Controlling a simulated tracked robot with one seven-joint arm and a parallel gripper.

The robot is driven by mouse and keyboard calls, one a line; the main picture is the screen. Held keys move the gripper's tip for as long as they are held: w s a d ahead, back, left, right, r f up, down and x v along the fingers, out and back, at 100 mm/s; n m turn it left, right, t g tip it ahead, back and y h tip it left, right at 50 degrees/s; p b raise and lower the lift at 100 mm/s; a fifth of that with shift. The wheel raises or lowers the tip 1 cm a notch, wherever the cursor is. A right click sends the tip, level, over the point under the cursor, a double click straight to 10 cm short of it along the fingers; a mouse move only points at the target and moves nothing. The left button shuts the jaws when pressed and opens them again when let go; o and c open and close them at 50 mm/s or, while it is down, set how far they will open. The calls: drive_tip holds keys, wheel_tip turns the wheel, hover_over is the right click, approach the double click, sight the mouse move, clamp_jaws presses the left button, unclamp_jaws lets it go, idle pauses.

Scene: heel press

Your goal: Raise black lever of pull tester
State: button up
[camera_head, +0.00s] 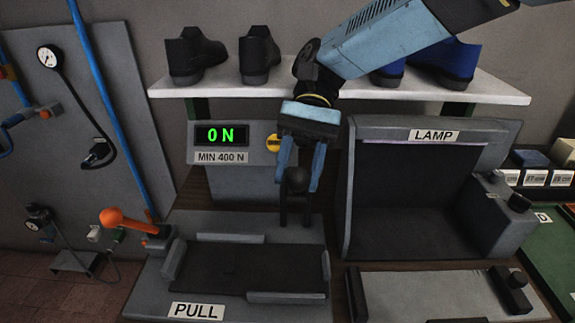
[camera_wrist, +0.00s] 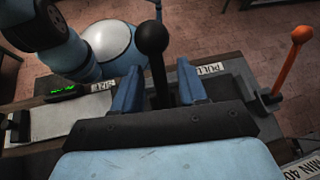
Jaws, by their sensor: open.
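The black lever (camera_head: 296,182) of the pull tester has a round knob and stands at the back of the tester's bed, below the display. The pull tester (camera_head: 150,290) is grey with a dark bed and a PULL label. My gripper (camera_head: 298,186) is open and points down over the lever, one blue finger on each side of the knob. In the wrist view the black lever (camera_wrist: 151,38) shows between the fingers of my gripper (camera_wrist: 160,68), with gaps visible beside its stem. Whether a finger touches the knob I cannot tell.
A display (camera_head: 222,134) reads 0 N above a MIN 400 N label. An orange-handled lever (camera_head: 125,220) stands left of the bed. The LAMP housing (camera_head: 350,190) rises close on the right. A shelf (camera_head: 230,89) with black and blue shoes is behind my arm.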

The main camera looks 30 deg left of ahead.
drive_tip(key=shift+w+r, duration=0.1)
drive_tip(key=v, duration=1.3)
drive_tip(key=shift+w, duration=0.25)
drive_tip(key=shift+r, duration=0.1)
